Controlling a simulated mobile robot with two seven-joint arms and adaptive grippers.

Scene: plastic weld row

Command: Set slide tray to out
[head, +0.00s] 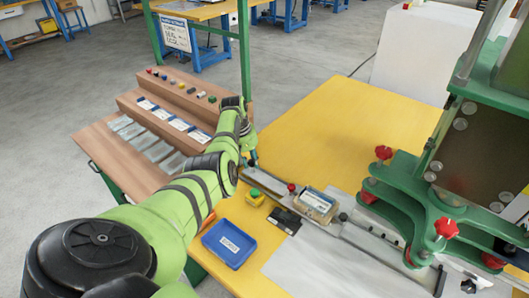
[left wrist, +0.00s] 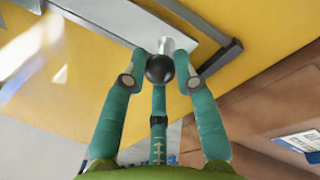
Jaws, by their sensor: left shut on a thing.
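The slide tray is a long grey metal strip (head: 266,181) on the yellow table, running from my left gripper toward the green press. A clear-lidded box (head: 317,204) sits on its line, near the press side. In the left wrist view, a black ball knob (left wrist: 160,68) on a short silver stem stands at the end of the grey strip (left wrist: 125,22). The teal fingers of my left gripper (left wrist: 160,78) are closed around this knob. In the head view my left gripper (head: 250,158) is at the strip's far-left end, and the knob is mostly hidden. My right gripper is not seen.
A green press (head: 430,205) with red knobs stands at the right. A stepped wooden rack (head: 165,112) is at the left. The yellow table behind the strip is clear.

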